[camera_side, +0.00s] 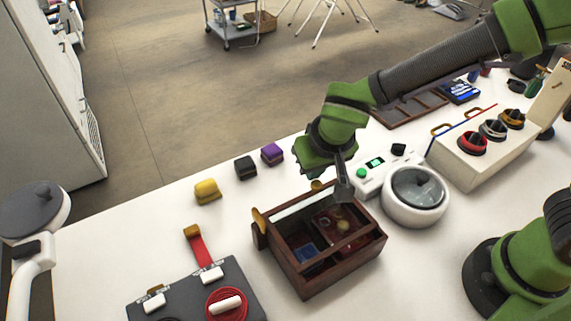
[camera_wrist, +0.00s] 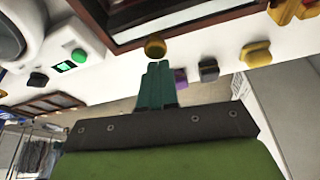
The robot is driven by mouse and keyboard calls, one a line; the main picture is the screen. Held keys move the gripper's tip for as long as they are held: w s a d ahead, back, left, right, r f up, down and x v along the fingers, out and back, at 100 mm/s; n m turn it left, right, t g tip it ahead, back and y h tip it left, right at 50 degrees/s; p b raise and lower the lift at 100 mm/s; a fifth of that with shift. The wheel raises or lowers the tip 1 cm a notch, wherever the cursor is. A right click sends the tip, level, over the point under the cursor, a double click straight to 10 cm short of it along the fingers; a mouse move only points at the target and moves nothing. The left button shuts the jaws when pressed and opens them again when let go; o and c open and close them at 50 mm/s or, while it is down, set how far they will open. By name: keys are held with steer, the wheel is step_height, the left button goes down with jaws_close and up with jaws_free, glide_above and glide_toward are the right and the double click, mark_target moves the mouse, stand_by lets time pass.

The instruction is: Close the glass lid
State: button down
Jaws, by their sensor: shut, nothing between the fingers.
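A dark wooden box (camera_side: 285,268) stands on the white table, with coloured things in its compartments. A pale glass strip, which I take for the glass lid (camera_side: 305,203), shows along its far side; I cannot tell how far it is tilted. A wooden frame with a glass pane (camera_wrist: 185,12) fills the top of the wrist view, with a round brass knob (camera_wrist: 155,47) at its edge. My gripper (camera_side: 343,192) is shut and empty, pointing down at the box's far right. In the wrist view its fingertips (camera_wrist: 156,66) are close to the knob; contact is unclear.
A round white device with a clear top (camera_side: 415,188) and a small panel with a green button (camera_side: 364,174) stand close on the right. Yellow (camera_side: 207,191), black (camera_side: 245,167) and purple (camera_side: 272,154) blocks lie behind. A dark switch panel (camera_side: 180,295) sits front left.

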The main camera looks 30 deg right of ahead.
steer(key=s, duration=0.2)
steer(key=shift+s, duration=0.4)
steer(key=shift+s+f, duration=0.1)
steer(key=shift+s, duration=0.25)
steer(key=w+r, duration=0.1)
steer(key=w, duration=0.4)
step_height(320, 180, up, 9)
steer(key=n+y, duration=0.2)
glide_above(321, 189)
steer(key=s+d, duration=0.3)
steer(key=d, duration=0.2)
steer(key=s+d+r+m+t, duration=0.1)
steer(key=s+d+r+m, duration=0.1)
steer(key=d, duration=0.4)
steer(key=s+d+r+m+t, duration=0.2)
steer(key=s+d, duration=0.1)
steer(key=d, duration=0.4)
steer(key=shift+s+d+r+y, duration=0.25)
steer(key=shift+s+y, duration=0.05)
steer(key=shift+s, duration=0.1)
steer(key=c, duration=1.8)
jaws_free()
